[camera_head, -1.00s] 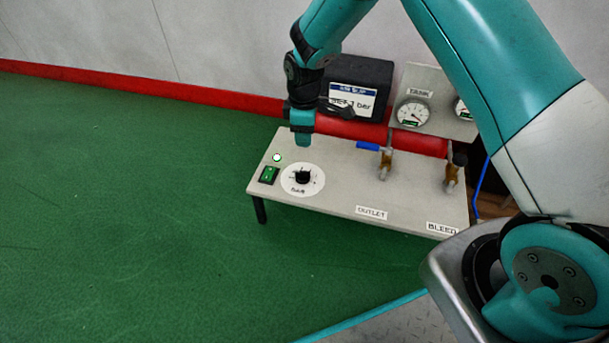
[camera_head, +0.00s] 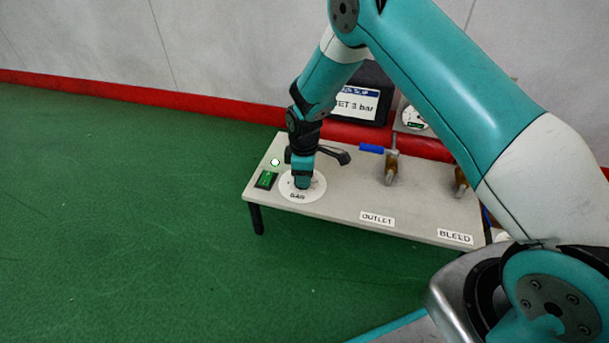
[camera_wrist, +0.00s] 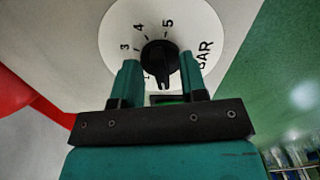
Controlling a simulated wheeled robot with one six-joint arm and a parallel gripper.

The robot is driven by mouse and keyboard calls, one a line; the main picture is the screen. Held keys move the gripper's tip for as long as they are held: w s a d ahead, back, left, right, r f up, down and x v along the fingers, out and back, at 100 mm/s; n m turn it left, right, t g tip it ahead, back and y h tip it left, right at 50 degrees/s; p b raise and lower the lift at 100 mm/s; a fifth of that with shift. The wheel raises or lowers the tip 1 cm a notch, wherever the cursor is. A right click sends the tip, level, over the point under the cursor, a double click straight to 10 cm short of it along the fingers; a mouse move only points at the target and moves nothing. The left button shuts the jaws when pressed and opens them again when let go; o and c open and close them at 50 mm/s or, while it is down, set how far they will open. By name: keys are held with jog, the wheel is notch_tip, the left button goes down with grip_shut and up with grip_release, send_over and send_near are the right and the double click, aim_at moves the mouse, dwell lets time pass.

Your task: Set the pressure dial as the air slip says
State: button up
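The pressure dial (camera_head: 292,194) is a white disc on the left of the grey bench, marked BAR. In the wrist view its black knob (camera_wrist: 160,58) sits in the middle of the scale, with 3, 4 and 5 readable. I cannot tell its exact setting. My gripper (camera_head: 303,183) points down over the dial and hides the knob in the head view. In the wrist view my gripper (camera_wrist: 160,75) is open, with a finger on either side of the knob and gaps visible. The air slip (camera_head: 357,104) at the back reads "ET 3 bar", its left edge covered by my arm.
A lit green switch (camera_head: 266,180) and a white lamp (camera_head: 275,162) are just left of the dial. The outlet valve (camera_head: 390,168) and bleed valve (camera_head: 461,180) stand to the right. A gauge (camera_head: 413,118) is partly hidden behind my arm. Green floor at left is clear.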

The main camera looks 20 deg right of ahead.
jog(key=shift+c, duration=0.2)
grip_shut()
